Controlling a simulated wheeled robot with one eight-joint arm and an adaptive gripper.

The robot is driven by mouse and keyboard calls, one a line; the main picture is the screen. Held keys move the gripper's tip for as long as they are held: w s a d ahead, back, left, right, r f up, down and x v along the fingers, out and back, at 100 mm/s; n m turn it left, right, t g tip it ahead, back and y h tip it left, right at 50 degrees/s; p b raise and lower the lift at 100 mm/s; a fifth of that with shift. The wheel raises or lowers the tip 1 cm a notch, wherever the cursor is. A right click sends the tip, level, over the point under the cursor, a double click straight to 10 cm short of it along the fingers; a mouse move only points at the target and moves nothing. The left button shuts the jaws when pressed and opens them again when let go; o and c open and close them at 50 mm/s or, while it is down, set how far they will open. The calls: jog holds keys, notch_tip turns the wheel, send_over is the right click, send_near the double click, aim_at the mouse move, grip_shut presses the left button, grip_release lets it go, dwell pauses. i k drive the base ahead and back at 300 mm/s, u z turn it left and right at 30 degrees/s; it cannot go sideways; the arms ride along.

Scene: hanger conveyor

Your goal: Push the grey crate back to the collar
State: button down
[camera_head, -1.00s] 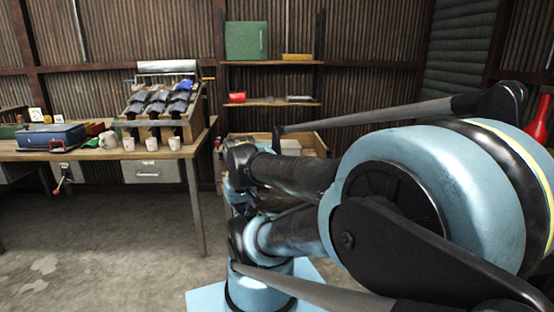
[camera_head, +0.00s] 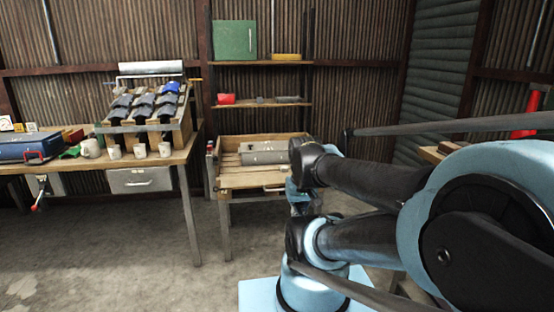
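A long grey object (camera_head: 262,152), perhaps the grey crate, lies at the back of a low wooden stand (camera_head: 240,178) with raised edges, in the middle of the head view. My arm's links hide the right part of the stand. I cannot make out a collar for certain. My arm fills the right side of the view, and I cannot make out my gripper's fingers.
A workbench (camera_head: 183,152) on the left carries a sloped rack (camera_head: 158,128), several cups and a blue box (camera_head: 27,147). Wall shelves (camera_head: 265,105) hang above the stand. The concrete floor (camera_head: 130,250) ahead and left is clear.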

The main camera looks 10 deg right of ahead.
aim_at(253, 158)
jog(key=z, duration=0.05)
jog(key=i, duration=1)
jog(key=u, duration=0.05)
